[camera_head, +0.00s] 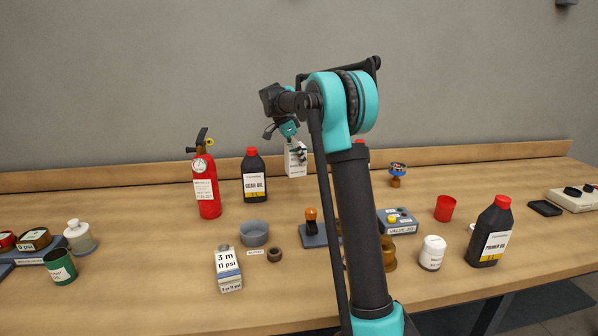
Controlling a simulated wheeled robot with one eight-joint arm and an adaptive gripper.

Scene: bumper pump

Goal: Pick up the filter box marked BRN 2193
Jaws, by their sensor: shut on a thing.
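A small white box (292,165) with dark markings hangs upright from my gripper (296,147), above the back part of the bench. My gripper is shut on the top of this box. The markings are too small to read, so I cannot tell whether they say BRN 2193. Another white box (228,270) marked 3 m, 11 psi stands on the bench at the front, apart from my gripper. My arm hides part of the bench's middle.
A red extinguisher (207,190) and a black gear oil bottle (254,178) stand left of the held box. A grey bowl (254,233) is in front. A dark bottle (491,235), white jar (432,253) and red cup (445,208) stand at the right.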

